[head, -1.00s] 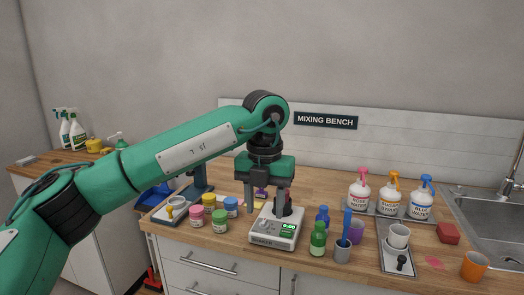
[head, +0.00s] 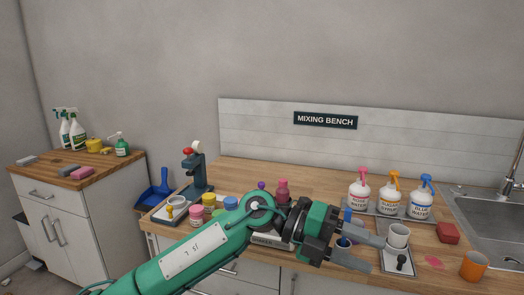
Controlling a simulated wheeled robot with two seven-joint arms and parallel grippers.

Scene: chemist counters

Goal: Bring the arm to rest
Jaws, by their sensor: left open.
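My left arm (head: 190,255) comes in from the lower left and lies low across the front of the mixing bench. A dark pink bottle (head: 282,191) stands upright behind the arm, by the white device (head: 262,240), which the arm mostly hides. My right gripper is not in view.
Three spray bottles (head: 390,202) stand in a tray at the back right. An orange cup (head: 473,266) and red block (head: 448,233) are near the sink (head: 490,225). Coloured jars (head: 196,215) and a blue stand (head: 195,175) are at the left.

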